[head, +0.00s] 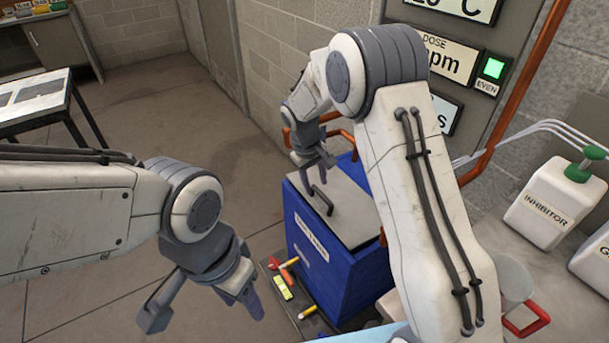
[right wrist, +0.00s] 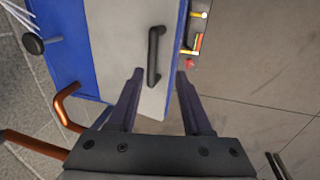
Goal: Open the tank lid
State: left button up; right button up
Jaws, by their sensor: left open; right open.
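The tank (head: 331,266) is a blue box with a label on its front. Its grey lid (head: 350,208) lies flat and closed on top, with a dark bar handle (head: 321,199). In the right wrist view the lid (right wrist: 152,88) and its handle (right wrist: 154,56) show ahead of the fingers. My right gripper (head: 316,168) is open above the lid near the handle; in the right wrist view its fingers (right wrist: 159,88) are spread and the handle is beyond the tips, nearly in line between them. My left gripper (head: 205,305) is open and empty, left of the tank.
Copper pipes (head: 303,137) run behind the tank. Tools (head: 285,274) lie on a dark tray at its front. An inhibitor jug (head: 549,196) stands on the right counter. A table (head: 38,100) stands far left; the floor between is clear.

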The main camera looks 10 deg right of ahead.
jog(key=s+a+r, duration=0.3)
jog(key=r, duration=0.2)
jog(key=shift+s+r+p, duration=0.2)
jog(key=shift+r+p, duration=0.2)
jog(key=shift+p, duration=0.05)
jog(key=shift+a, duration=0.1)
